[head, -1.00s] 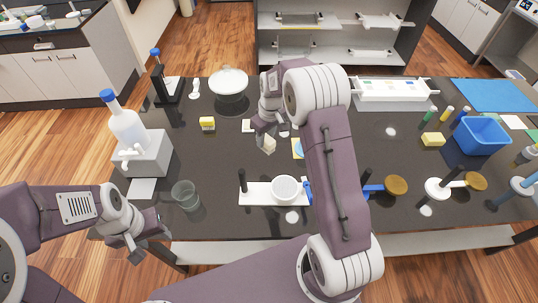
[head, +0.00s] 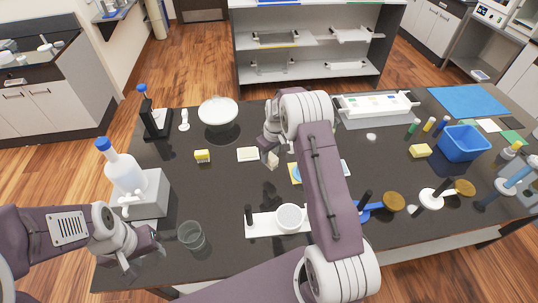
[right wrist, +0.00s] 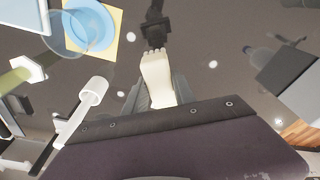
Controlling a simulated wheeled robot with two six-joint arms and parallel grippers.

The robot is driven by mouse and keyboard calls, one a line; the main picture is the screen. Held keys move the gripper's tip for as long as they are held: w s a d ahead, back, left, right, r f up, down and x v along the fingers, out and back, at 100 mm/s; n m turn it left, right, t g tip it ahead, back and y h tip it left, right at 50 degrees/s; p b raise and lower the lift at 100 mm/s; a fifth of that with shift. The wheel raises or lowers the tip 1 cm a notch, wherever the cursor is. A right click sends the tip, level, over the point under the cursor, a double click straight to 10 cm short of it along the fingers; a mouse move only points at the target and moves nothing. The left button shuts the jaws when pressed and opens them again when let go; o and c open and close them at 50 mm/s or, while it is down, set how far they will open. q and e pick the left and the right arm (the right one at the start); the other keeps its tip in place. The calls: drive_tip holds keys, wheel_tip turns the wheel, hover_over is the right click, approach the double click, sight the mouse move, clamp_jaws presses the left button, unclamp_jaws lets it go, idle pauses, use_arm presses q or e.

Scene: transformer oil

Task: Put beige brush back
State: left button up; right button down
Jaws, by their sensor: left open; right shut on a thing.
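The beige brush (head: 272,160) is held at my right gripper (head: 270,150), over the middle of the table. In the right wrist view the pale beige brush (right wrist: 157,78) lies between the grey fingers, with its ragged edge toward the top. A dark part (right wrist: 154,30) lies beyond that edge; I cannot tell whether it belongs to the brush. My right arm hides part of the table's middle. My left gripper (head: 143,251) is open and empty at the table's near left edge, left of a clear glass beaker (head: 191,236).
A white base with a black post (head: 249,216) and white bowl (head: 291,217) stands near the front. A round brown brush (head: 393,202) with a blue handle lies to its right. A bottle on a grey stand (head: 150,193) stands left.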

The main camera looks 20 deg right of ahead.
drive_tip(key=shift+s+d+f+b, duration=0.1)
drive_tip(key=shift+f+b, duration=0.4)
drive_tip(key=shift+f, duration=0.2)
wheel_tip(320, 180, down, 6)
drive_tip(key=b, duration=0.4)
drive_tip(key=shift+f+b, duration=0.2)
drive_tip(key=shift+b, duration=0.1)
drive_tip(key=shift+f, duration=0.25)
drive_tip(key=c, duration=0.9)
unclamp_jaws()
drive_tip(key=shift+c, duration=0.2)
drive_tip(key=shift+o, duration=0.3)
drive_tip(key=shift+o, duration=1.2)
drive_tip(key=r, duration=0.3)
drive_tip(key=s+r+b, duration=0.1)
drive_tip(key=r, duration=0.2)
drive_tip(key=r+b, duration=0.1)
drive_tip(key=r, duration=0.2)
drive_tip(key=shift+s+d, duration=0.15)
drive_tip(key=shift+d, duration=0.05)
